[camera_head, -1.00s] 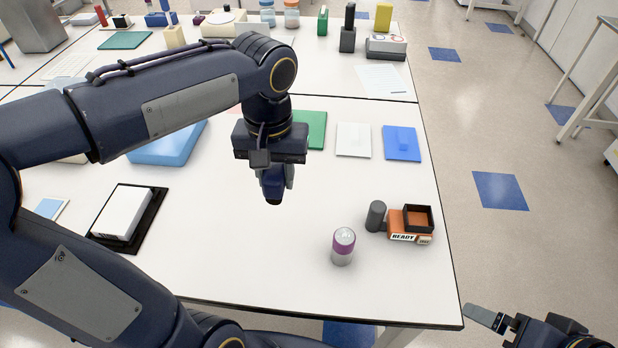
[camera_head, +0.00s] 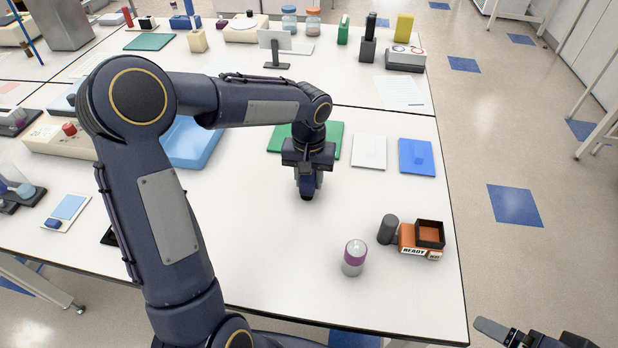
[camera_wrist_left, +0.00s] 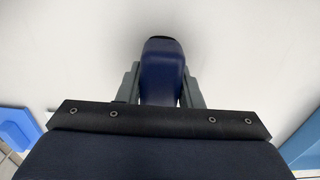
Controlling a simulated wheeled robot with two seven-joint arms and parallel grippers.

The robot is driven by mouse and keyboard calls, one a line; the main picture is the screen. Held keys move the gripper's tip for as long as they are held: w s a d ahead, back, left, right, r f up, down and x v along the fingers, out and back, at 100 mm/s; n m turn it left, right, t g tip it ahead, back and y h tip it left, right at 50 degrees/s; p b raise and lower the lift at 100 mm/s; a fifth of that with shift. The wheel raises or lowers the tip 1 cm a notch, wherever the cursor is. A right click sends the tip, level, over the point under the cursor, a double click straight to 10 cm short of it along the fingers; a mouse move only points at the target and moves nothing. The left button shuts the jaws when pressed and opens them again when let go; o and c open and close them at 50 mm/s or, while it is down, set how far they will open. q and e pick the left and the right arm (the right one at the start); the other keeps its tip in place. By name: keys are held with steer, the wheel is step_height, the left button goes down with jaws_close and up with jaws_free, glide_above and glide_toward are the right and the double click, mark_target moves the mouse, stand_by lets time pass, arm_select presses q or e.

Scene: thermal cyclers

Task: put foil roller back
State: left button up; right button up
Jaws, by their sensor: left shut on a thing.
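My left gripper (camera_head: 308,182) points down above the middle of the white table, in front of the green pad. It is shut on a dark blue thing, which I take to be the foil roller (camera_head: 307,190). In the left wrist view the dark blue roller (camera_wrist_left: 162,72) sits between the two grey fingers, with plain white tabletop around it. My right gripper (camera_head: 495,332) shows only partly at the bottom right, off the table's edge. Its finger opening is not clear.
A purple-banded can (camera_head: 354,258), a dark grey cylinder (camera_head: 388,229) and an orange box marked READY (camera_head: 419,248) stand at the front right. Green (camera_head: 281,138), white (camera_head: 369,151) and blue (camera_head: 416,157) pads lie behind. Bare table surrounds the left gripper.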

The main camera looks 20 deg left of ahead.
arm_select(q)
steer(key=shift+f, duration=0.2)
steer(key=shift+f, duration=0.15)
steer(key=o, duration=0.9)
